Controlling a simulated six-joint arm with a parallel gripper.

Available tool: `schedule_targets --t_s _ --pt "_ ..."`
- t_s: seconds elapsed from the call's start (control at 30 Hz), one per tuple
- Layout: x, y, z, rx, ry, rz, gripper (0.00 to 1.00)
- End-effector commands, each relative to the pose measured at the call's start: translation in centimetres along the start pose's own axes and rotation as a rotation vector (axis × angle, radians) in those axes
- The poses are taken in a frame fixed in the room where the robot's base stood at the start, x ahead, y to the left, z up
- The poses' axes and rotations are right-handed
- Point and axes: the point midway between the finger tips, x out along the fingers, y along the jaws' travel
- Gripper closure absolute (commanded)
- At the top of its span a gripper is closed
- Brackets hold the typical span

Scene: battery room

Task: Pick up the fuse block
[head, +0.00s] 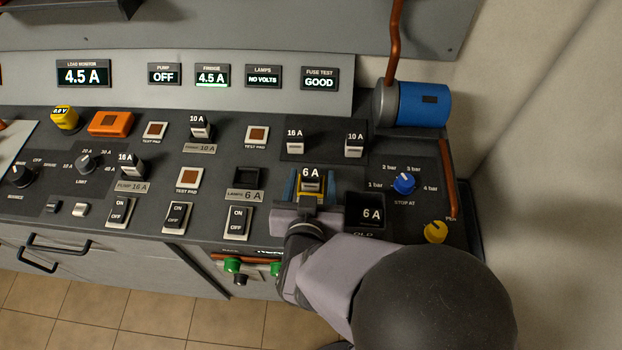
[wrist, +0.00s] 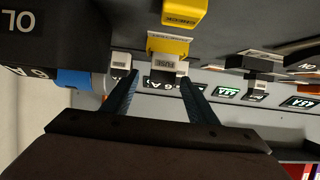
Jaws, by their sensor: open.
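A small fuse block (head: 311,184) with a 6 A label stands in a yellow holder on the dark console in the head view. My gripper (head: 311,190) is open, its blue fingers on the left and right of this block. In the wrist view, a grey-fronted block (wrist: 165,63) marked FUSE shows by the yellow holder (wrist: 168,46), between and beyond my open fingers (wrist: 160,82). I cannot tell whether the fingers touch it. My gripper hides the holder's front. The LAMPS 6 A socket (head: 248,178) looks empty.
Other fuse blocks, 16 A (head: 294,139) and 10 A (head: 354,144), stand behind the gripper. A dark OLD bin (head: 365,211) showing 6 A is close on the right, with a blue knob (head: 404,183) beyond. The FUSE TEST display (head: 319,78) reads GOOD.

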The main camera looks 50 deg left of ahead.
Motion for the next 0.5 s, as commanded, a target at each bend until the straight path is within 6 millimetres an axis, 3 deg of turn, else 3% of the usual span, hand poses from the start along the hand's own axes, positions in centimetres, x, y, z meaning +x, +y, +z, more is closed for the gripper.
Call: schedule_targets --t_s 0.5 --pt "3.0 -0.1 0.1 0.001 -0.002 0.002 0.47"
